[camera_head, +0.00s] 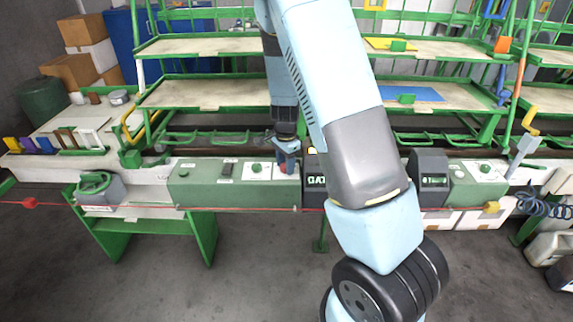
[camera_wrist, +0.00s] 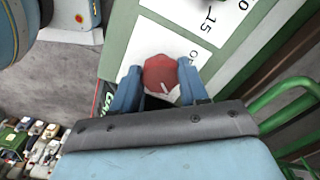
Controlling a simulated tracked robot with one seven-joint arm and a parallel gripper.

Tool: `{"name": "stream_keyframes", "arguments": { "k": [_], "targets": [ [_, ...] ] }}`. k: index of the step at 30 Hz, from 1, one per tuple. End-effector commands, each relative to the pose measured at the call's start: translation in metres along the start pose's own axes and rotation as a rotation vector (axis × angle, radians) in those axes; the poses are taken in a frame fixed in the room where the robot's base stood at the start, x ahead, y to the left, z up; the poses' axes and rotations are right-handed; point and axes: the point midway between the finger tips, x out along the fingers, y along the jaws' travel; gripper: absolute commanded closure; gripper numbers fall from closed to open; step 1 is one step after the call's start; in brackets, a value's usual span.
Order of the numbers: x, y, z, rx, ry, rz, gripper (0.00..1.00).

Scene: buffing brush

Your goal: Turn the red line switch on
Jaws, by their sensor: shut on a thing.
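The red line switch is a round red knob (camera_wrist: 161,74) with a small white mark, set on a white label plate (camera_wrist: 155,43) in the wrist view. My gripper (camera_wrist: 160,86) has its two blue fingers on either side of the knob, shut on it. In the head view my gripper (camera_head: 287,165) points down onto the green control box (camera_head: 205,183). There the fingers and my arm mostly hide the red knob. The lettering on the plate is partly covered, so the switch position cannot be read for certain.
A green knob (camera_head: 257,168) and a dark rocker block (camera_head: 226,171) sit left of my gripper on the same box. A black display unit (camera_head: 429,178) stands farther right. A red cord (camera_head: 140,206) runs along the bench front. Green shelves (camera_head: 205,94) rise behind.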

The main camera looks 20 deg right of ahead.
Motion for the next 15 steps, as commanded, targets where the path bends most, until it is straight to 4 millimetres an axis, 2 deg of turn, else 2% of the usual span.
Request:
{"name": "stream_keyframes", "arguments": {
  "k": [15],
  "targets": [
    [0.0001,0.0009,-0.0021,0.102,0.002,0.001,0.87]
  ]
}}
